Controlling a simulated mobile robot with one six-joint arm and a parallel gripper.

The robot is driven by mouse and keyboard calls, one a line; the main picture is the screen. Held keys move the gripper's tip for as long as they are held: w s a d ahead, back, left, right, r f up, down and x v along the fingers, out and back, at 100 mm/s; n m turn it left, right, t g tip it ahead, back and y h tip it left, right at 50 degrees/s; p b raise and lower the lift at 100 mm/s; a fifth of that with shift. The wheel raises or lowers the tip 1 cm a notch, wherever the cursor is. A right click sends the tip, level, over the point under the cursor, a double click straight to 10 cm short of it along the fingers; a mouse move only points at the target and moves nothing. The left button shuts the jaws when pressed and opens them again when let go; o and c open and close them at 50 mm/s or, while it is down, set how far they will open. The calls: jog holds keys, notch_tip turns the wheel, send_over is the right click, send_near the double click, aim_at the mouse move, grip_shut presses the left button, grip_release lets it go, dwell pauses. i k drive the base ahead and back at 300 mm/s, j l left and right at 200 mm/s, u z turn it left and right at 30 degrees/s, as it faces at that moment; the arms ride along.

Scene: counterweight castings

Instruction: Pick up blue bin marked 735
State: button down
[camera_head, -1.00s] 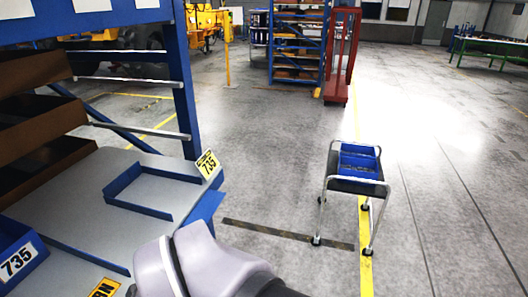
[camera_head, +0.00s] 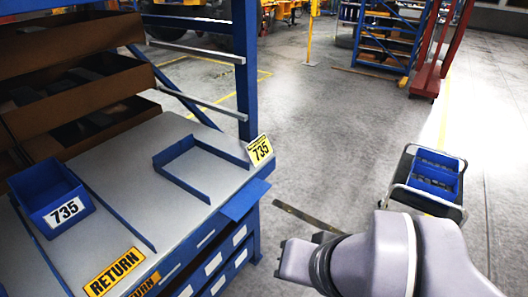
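The blue bin marked 735 (camera_head: 52,196) sits upright on the grey bench top (camera_head: 150,160) at the left, with its white 735 label facing me. It stands beside a blue rail, near the yellow RETURN label (camera_head: 112,272). A blue U-shaped frame (camera_head: 205,168) lies empty on the bench, with a yellow and white 735 tag (camera_head: 259,150) at its corner. My arm shows at the lower right, well apart from the bin. My gripper's fingers do not show in this view.
Brown sloped trays (camera_head: 75,70) stand on the rack behind the bin. A wheeled cart (camera_head: 405,195) carrying blue bins (camera_head: 435,172) stands at the right. A red trolley (camera_head: 432,70) and a blue shelf rack (camera_head: 385,40) are farther back.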

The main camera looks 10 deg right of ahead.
aim_at(432, 183)
jog(key=k+l, duration=0.1)
jog(key=l, duration=0.4)
jog(key=k+l+u, duration=0.1)
jog(key=l, duration=0.45)
jog(key=k+l, duration=0.1)
jog(key=l, duration=0.4)
jog(key=k+l, duration=0.1)
jog(key=l, duration=0.45)
jog(key=k+l+u, duration=0.1)
jog(key=l, duration=0.4)
jog(key=k+l, duration=0.1)
jog(key=l, duration=0.4)
jog(key=k+l+u, duration=0.1)
jog(key=l, duration=0.4)
jog(key=k+l, duration=0.2)
jog(key=l, duration=0.3)
jog(key=k+l, duration=0.15)
jog(key=l, duration=0.25)
jog(key=k+l, duration=0.15)
jog(key=l, duration=0.2)
jog(key=k+l+u, duration=0.1)
jog(key=l, duration=0.3)
jog(key=k+l, duration=0.2)
jog(key=l, duration=0.2)
jog(key=k+l, duration=0.15)
jog(key=l, duration=0.2)
jog(key=k+l+u, duration=0.1)
jog(key=l, duration=0.3)
